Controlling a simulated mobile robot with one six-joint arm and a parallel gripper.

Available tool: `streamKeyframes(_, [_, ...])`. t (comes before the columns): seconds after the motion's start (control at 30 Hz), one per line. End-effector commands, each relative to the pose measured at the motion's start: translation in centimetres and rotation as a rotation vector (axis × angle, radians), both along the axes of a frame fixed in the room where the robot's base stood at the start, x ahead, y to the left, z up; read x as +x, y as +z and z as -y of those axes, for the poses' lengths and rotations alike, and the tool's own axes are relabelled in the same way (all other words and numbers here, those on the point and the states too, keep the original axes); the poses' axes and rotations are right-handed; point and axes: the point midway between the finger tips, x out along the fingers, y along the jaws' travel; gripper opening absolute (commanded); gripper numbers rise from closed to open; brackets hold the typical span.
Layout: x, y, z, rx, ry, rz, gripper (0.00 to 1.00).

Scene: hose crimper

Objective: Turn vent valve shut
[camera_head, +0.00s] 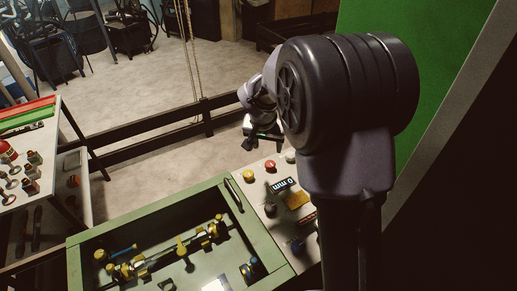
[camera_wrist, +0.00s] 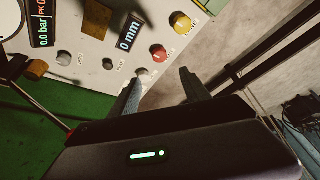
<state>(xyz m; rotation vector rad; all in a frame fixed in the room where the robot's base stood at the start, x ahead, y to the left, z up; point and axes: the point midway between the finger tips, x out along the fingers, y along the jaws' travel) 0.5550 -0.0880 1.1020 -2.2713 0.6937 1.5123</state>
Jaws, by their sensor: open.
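My gripper (camera_wrist: 160,75) is open and empty in the wrist view, its two dark fingers spread over the edge of a pale control panel (camera_wrist: 95,50). A whitish round knob or button (camera_wrist: 143,74) is close to the left fingertip; I cannot tell whether they touch. In the head view my gripper (camera_head: 263,133) is beyond the panel's far end, partly hidden by my arm. No control can be read clearly as the vent valve. Smaller grey knobs (camera_wrist: 64,58) are on the panel, their labels too blurred to read.
The panel also bears a red button (camera_wrist: 158,53), a yellow button (camera_wrist: 181,22) and a "0 mm" display (camera_wrist: 129,33). A green-framed bay (camera_head: 85,262) holds brass and blue fittings. A dark rail (camera_head: 150,123) runs behind. A side table (camera_head: 50,150) stands left.

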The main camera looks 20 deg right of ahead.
Motion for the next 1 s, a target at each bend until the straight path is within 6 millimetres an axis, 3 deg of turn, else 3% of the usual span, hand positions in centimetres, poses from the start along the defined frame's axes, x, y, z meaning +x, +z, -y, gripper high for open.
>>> streamKeyframes(0.03, [0.4,-1.7,0.3,0.000,0.000,-0.004,0.55])
streamKeyframes(0.2, [1.9,-6.4,1.4,0.000,0.000,-0.005,0.55])
streamKeyframes(0.43, [3.7,-11.5,2.6,0.002,0.000,-0.003,0.55])
streamKeyframes(0.6, [4.4,-13.2,3.0,0.002,0.000,-0.001,0.55])
streamKeyframes(0.9, [4.5,-13.5,3.1,0.002,0.000,-0.001,0.55])
streamKeyframes(0.93, [4.5,-13.5,3.1,0.002,0.000,-0.001,0.53])
streamKeyframes(1.0, [4.5,-13.5,3.1,0.002,0.000,-0.001,0.39])
